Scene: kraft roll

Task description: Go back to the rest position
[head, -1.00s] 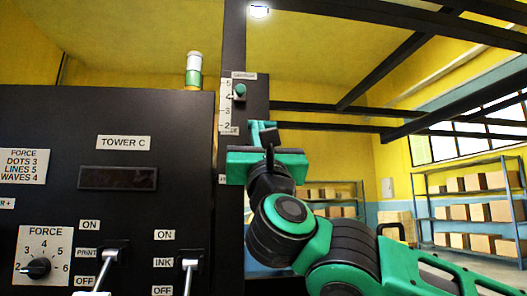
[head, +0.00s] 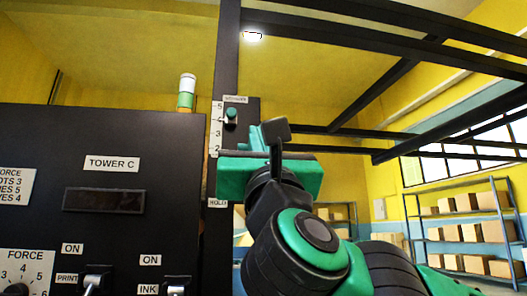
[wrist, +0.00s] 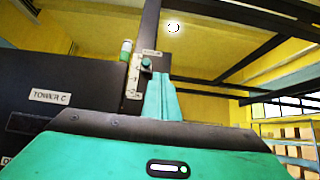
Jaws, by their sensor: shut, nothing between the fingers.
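My gripper (head: 262,134) is raised in front of the black machine panel in the head view, just right of and below the green slider knob (head: 231,113) on its numbered scale. In the wrist view my gripper (wrist: 160,80) points up and forward, its fingers together with nothing between them. The knob (wrist: 146,64) shows beyond the fingertips, a little to the left. I see a gap between fingers and knob in the head view; in the wrist view the depth between them is hard to judge.
The black panel labelled TOWER C (head: 112,163) fills the left, with a FORCE dial (head: 17,289) and PRINT and INK levers. A black post (head: 226,60) and overhead beams (head: 350,30) stand above. Shelves with boxes (head: 465,225) are at the far right.

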